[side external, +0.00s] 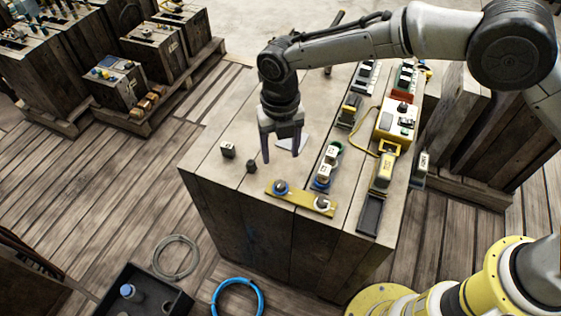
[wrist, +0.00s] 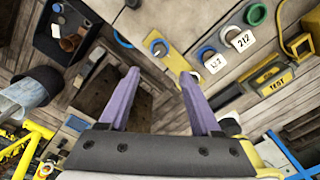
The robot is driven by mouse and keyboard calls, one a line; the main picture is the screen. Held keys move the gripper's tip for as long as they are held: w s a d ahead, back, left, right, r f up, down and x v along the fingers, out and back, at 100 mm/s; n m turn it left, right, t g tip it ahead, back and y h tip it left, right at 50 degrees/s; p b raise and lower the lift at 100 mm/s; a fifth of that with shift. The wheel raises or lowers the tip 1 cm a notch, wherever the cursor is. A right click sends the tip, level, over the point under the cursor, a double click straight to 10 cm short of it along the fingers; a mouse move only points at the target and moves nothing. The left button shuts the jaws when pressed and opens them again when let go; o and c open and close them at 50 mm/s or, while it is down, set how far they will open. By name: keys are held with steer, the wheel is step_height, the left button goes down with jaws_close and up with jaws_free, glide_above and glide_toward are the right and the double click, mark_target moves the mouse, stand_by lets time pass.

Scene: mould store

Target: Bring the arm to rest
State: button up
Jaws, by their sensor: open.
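My gripper (side external: 281,146) hangs over the wooden workbench (side external: 215,160) in the side external view, with its purple fingers pointing down. The fingers are apart with nothing between them. In the wrist view my gripper (wrist: 158,82) shows both purple fingers spread, with floor and the bench's edge beyond them. The arm reaches in from the upper right, and its wrist is bent downward above the bench. I cannot tell the exact height of the fingertips over the bench top.
A yellow plate (side external: 300,199) with round fittings lies at the bench's front. Small dark blocks (side external: 227,150) stand at the left. Labelled pieces (side external: 327,165), a yellow-white device (side external: 395,122) and a dark tray (side external: 370,213) occupy the right. A black bin (side external: 150,295) and blue hose (side external: 238,283) lie on the floor.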

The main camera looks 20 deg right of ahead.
steer(key=shift+r, duration=0.65)
